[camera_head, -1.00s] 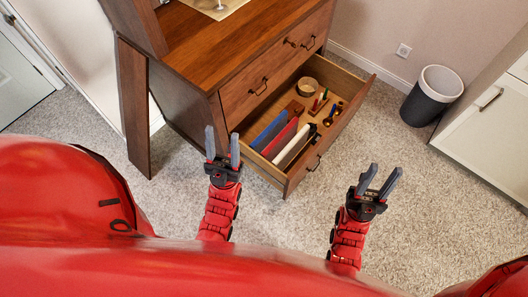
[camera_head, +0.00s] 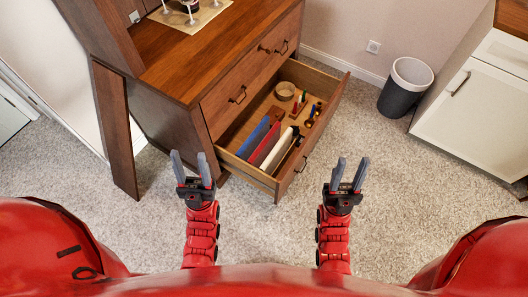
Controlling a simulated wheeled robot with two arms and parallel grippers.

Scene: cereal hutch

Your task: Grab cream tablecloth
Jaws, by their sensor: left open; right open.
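The cream tablecloth (camera_head: 277,152) appears to be the pale flat piece in the open lower drawer (camera_head: 262,183), on the near side of a red piece (camera_head: 264,144) and a blue piece (camera_head: 252,136). My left gripper (camera_head: 189,156) is open and empty, outside the drawer by its left front corner. My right gripper (camera_head: 351,161) is open and empty over the carpet, to the right of the drawer front. Neither gripper touches the cream piece.
The drawer also holds a round bowl (camera_head: 285,91) and small coloured items. The wooden hutch (camera_head: 200,62) stands behind it, with a mat (camera_head: 208,12) on top. A dark bin (camera_head: 400,97) and white cabinet (camera_head: 462,125) stand right. Carpet (camera_head: 400,180) is clear.

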